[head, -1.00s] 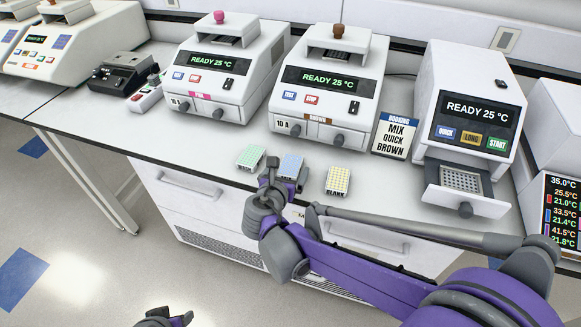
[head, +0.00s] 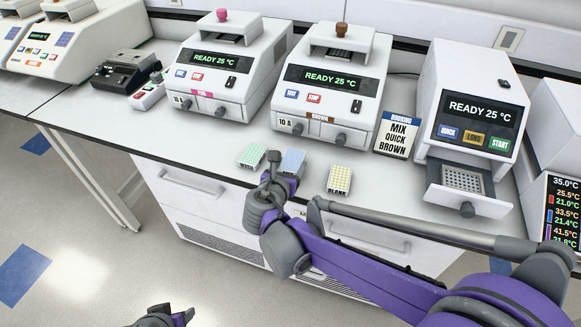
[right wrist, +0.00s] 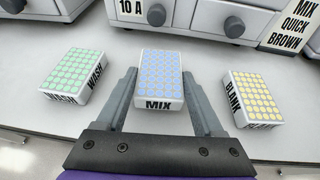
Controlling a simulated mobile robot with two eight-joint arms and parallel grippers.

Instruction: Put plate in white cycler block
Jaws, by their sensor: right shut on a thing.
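The blue-topped plate marked MIX (head: 292,162) stands on the bench front, also in the right wrist view (right wrist: 161,75). My right gripper (head: 281,164) is shut on it, a finger on each side in the wrist view (right wrist: 160,95). The cyclers all have white bodies. One at the right (head: 470,110) has its drawer out with a bare block of wells (head: 463,180). The brown-knobbed cycler (head: 325,90) and pink-knobbed cycler (head: 225,70) stand left of it. My left gripper (head: 178,316) is partly cut off at the bottom; its opening is unclear.
A green plate marked WASH (head: 251,156) stands left of the MIX plate, and a yellow plate marked BLANK (head: 339,179) stands right. A booking card (head: 395,134) reads MIX QUICK BROWN. A temperature display (head: 564,212) is at the far right.

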